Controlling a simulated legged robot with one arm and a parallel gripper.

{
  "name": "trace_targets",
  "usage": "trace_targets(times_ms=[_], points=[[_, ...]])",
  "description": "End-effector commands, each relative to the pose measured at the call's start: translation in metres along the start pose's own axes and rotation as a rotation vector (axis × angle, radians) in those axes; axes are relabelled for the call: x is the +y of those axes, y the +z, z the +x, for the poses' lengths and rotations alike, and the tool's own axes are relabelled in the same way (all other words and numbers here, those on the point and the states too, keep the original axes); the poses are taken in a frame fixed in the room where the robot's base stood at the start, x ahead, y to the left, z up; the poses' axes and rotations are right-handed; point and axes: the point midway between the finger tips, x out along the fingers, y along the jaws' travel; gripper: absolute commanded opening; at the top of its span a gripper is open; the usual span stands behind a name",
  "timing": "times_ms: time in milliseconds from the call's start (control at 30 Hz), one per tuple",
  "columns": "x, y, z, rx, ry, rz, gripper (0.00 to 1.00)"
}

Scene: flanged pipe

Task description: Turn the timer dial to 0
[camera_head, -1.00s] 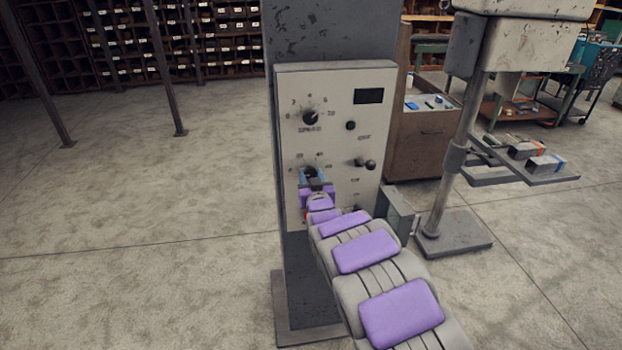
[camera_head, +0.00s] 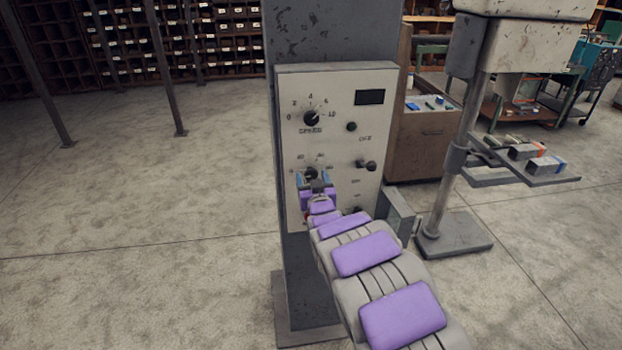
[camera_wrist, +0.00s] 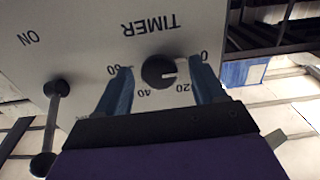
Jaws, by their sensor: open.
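The timer dial (camera_wrist: 158,72) is a round black knob with a pale pointer mark, on a light panel under upside-down TIMER lettering in the wrist view. Its mark points right, toward the stretch between 0 and 20. It also shows in the head view (camera_head: 311,173), partly hidden by my gripper. My gripper (camera_wrist: 160,68) is open, its two blue fingers on either side of the dial, with a visible gap on each side. One finger covers part of the scale near 60, the other is near 0 and 20. My gripper (camera_head: 313,181) faces the panel in the head view.
A speed dial (camera_head: 311,118) sits above on the same panel (camera_head: 340,90). A lever with a ball end (camera_wrist: 50,125) is at the left in the wrist view, beside ON. A drill-press-like column (camera_head: 455,150) stands to the right. Open floor lies left.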

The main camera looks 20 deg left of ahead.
Motion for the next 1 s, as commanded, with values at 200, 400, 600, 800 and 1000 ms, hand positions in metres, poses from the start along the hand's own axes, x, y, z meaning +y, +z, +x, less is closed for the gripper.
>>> trace_targets(times_ms=[200, 400, 600, 800, 1000], points=[[0.0, -0.001, -0.027, -0.003, 0.0, -0.001, 0.69], [0.0, 0.001, -0.055, -0.007, 0.001, 0.0, 0.69], [0.0, 0.001, -0.084, -0.007, 0.001, -0.002, 0.69], [0.0, 0.002, -0.114, -0.009, 0.001, 0.0, 0.69], [-0.001, 0.002, -0.142, -0.007, 0.0, 0.0, 0.69]])
